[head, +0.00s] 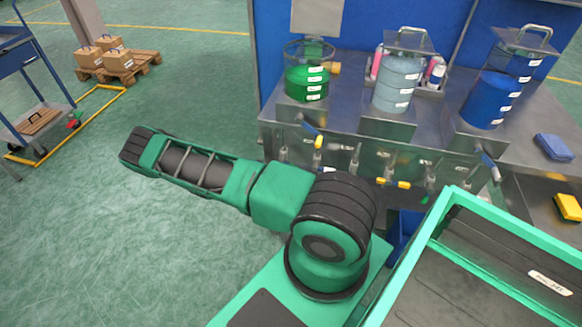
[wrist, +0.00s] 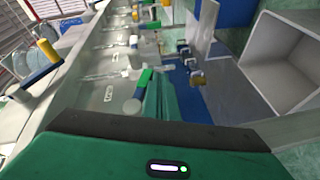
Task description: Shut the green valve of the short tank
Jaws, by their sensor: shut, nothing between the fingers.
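Three clear tanks stand on the steel bench in the head view: one with green liquid (head: 306,82) at left, a pale grey-blue one (head: 397,84) in the middle and a blue one (head: 487,100) at right. The left one looks the shortest. In the wrist view, a bright green handle (wrist: 146,77) sits by the steel panel. My gripper (wrist: 158,82) is shut and empty, its dark green fingers close beside that handle; contact cannot be told. The head view does not show my gripper.
The steel valve panel (wrist: 88,92) runs along the fingers' left in the wrist view. More valves line it farther off. A grey bin (wrist: 278,62) is at right. In the head view, a blue cart (head: 30,60) and boxes on a pallet (head: 118,72) stand far left, with open floor between.

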